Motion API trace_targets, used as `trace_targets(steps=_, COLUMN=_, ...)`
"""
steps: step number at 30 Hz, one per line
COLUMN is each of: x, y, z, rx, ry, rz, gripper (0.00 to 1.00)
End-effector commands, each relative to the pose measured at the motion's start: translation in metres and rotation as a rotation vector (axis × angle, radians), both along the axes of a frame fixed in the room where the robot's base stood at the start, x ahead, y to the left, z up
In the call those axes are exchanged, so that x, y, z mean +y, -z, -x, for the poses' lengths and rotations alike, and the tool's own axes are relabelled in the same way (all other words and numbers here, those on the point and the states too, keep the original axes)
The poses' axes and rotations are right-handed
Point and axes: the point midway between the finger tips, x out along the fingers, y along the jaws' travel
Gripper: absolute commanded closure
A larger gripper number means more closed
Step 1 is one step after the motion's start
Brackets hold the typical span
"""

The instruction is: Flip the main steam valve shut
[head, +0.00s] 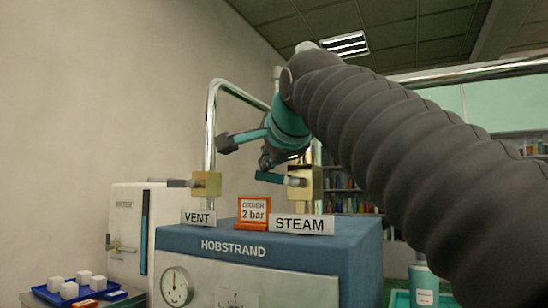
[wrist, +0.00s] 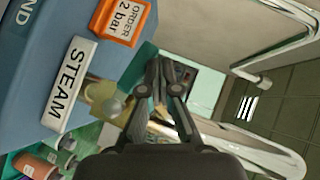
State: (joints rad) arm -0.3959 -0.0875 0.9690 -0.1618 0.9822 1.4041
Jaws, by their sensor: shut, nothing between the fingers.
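The main steam valve is a brass block (head: 305,184) on a vertical pipe behind the STEAM sign (head: 302,224). Its teal lever (head: 270,178) points left, roughly level, across the pipe line. In the wrist view the brass block (wrist: 98,92) shows beside the STEAM sign (wrist: 70,84), with the teal lever (wrist: 138,68) next to my fingers. My gripper (head: 265,163) is shut and empty, just above the lever's left part in the head view. In the wrist view the gripper (wrist: 160,65) is beside the lever; I cannot tell whether they touch.
A second brass valve (head: 207,184) with a grey lever stands left behind the VENT sign (head: 198,217). An orange "2 bar" card (head: 253,212) stands between the signs on the blue HOBSTRAND machine (head: 340,245). A bent chrome pipe (head: 210,125) rises behind. A blue tray (head: 52,297) holds white cubes.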

Motion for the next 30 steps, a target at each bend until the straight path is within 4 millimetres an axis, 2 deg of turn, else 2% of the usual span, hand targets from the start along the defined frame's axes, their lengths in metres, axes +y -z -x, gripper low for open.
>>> trace_targets(steps=12, x=0.011, y=0.003, z=0.002, rx=0.000, ry=-0.017, rz=-0.002, gripper=1.00)
trace_targets(steps=30, x=0.013, y=0.004, z=0.002, rx=0.000, ry=-0.018, rz=-0.002, gripper=1.00)
